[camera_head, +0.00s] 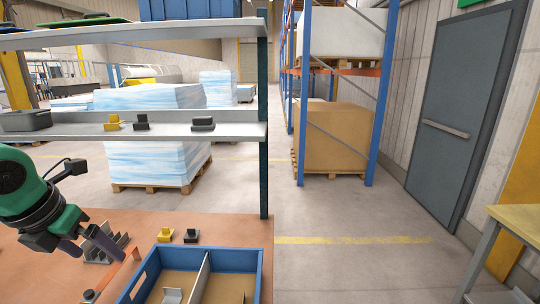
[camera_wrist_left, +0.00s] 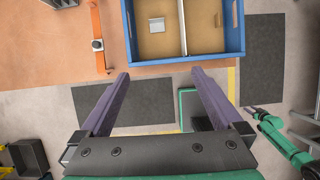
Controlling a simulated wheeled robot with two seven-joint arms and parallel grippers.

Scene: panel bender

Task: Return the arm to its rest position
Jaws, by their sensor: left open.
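My left arm comes in from the left in the head view. Its gripper (camera_head: 88,243) is open and empty above the left part of the orange worktop (camera_head: 236,232), left of the blue divided box (camera_head: 263,272). In the left wrist view the two purple fingers (camera_wrist_left: 160,76) are spread wide with nothing between them, and the blue box (camera_wrist_left: 190,61) lies beyond the fingertips. In the same view a green arm, seemingly my right one, shows at the right edge with a dark end (camera_wrist_left: 252,112); its jaws are too small to tell.
A grey bracket (camera_head: 172,296) lies in the box's left compartment. Yellow (camera_head: 165,235) and black (camera_head: 192,236) parts stand behind the box. A grey rack (camera_head: 97,247) is close by the left gripper. A shelf (camera_head: 230,131) with its post (camera_head: 264,180) spans above the worktop.

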